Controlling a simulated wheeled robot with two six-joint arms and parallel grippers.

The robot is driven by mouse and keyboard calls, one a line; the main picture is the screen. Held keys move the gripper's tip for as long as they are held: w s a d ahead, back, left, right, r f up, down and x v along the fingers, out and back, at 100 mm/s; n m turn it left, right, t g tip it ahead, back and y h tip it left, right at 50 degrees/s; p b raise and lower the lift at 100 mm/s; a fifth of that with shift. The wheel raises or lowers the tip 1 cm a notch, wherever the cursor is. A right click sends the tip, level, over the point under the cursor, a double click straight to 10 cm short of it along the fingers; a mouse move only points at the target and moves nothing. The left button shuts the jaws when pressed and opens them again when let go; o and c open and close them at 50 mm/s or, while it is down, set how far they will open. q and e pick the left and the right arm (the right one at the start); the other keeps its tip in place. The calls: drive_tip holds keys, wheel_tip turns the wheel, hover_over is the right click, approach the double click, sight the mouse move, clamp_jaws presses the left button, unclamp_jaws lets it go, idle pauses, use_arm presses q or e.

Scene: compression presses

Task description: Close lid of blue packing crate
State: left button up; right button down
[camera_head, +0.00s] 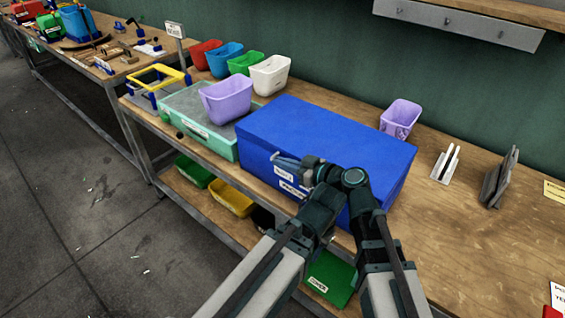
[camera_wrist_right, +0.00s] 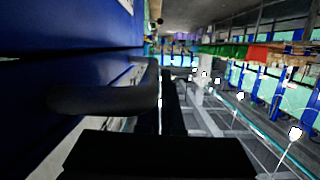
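The blue packing crate (camera_head: 265,168) stands on the wooden bench. Its lid (camera_head: 330,130) lies flat over the top, and I see no gap along the visible edges. White labels are on its front, partly covered by my right arm. My right gripper (camera_head: 284,161) is at the crate's front upper edge, pointing left; I cannot tell whether it touches. In the right wrist view a blue crate surface (camera_wrist_right: 70,25) fills the upper left, close to a dark finger (camera_wrist_right: 105,97). The finger gap is unclear. My left gripper is not identifiable in view.
Left of the crate is a teal case (camera_head: 190,121) with a purple bin (camera_head: 226,101) on it. Several coloured bins line the back. Another purple bin (camera_head: 400,118) and a white holder (camera_head: 446,165) stand right.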

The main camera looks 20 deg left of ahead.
drive_tip(key=shift+s+f, duration=0.15)
drive_tip(key=shift+f, duration=0.05)
drive_tip(key=p+v, duration=0.2)
drive_tip(key=v, duration=0.5)
drive_tip(key=shift+d+r, duration=0.15)
drive_tip(key=shift+d, duration=0.1)
drive_tip(key=shift+s, duration=0.1)
